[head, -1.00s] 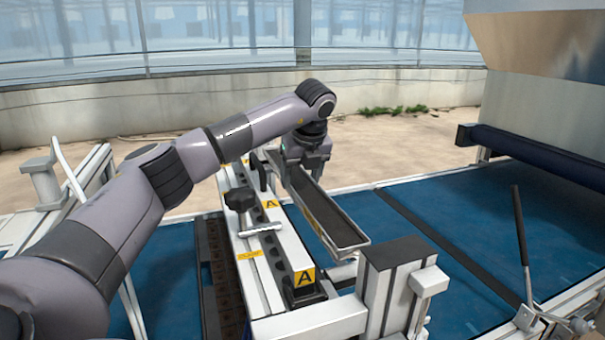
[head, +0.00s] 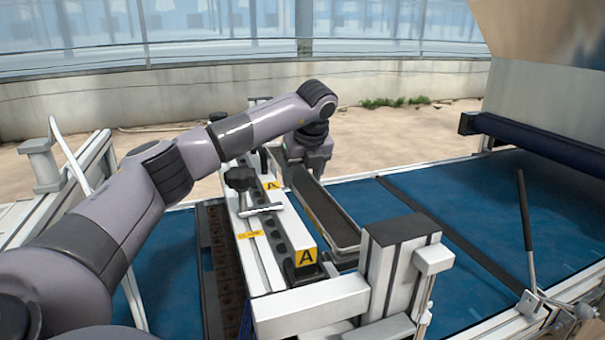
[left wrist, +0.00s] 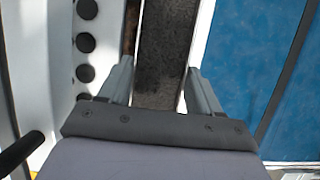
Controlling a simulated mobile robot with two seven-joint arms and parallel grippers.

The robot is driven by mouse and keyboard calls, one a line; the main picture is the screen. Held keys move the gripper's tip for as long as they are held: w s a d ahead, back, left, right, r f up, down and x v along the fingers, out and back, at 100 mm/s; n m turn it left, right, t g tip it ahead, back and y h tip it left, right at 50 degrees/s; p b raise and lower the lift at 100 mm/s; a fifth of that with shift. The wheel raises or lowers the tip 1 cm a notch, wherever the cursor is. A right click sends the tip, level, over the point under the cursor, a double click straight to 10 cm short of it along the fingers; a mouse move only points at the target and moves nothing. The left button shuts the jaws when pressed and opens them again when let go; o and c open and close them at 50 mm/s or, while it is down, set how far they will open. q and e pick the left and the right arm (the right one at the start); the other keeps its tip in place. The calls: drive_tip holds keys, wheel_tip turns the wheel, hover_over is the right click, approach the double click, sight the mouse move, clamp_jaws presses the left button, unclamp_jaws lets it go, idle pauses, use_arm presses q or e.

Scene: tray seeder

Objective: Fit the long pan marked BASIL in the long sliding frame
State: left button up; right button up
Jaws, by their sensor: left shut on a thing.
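A long narrow metal pan (head: 328,216) with a dark inside slants from my left gripper toward the near right in the head view. My left gripper (head: 306,166) is shut on the pan's far end. In the left wrist view the pan (left wrist: 164,50) runs between the two fingers (left wrist: 160,82). The long white sliding frame (head: 262,243), with yellow A labels, lies just left of the pan. The pan's near end is close to the frame's near end; I cannot tell whether they touch. No BASIL marking is readable. My right gripper is not in view.
A white and grey post (head: 396,255) stands at the near end, beside the pan. A black knob (head: 240,180) and a T-handle (head: 262,209) sit on the frame. A blue belt (head: 480,215) lies right, with a lever (head: 526,230).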

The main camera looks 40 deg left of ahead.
use_arm(q)
drive_tip(key=o, duration=1.1)
drive_tip(key=v, duration=0.7)
drive_tip(key=shift+r+b, duration=0.1)
drive_tip(key=shift+b, duration=0.2)
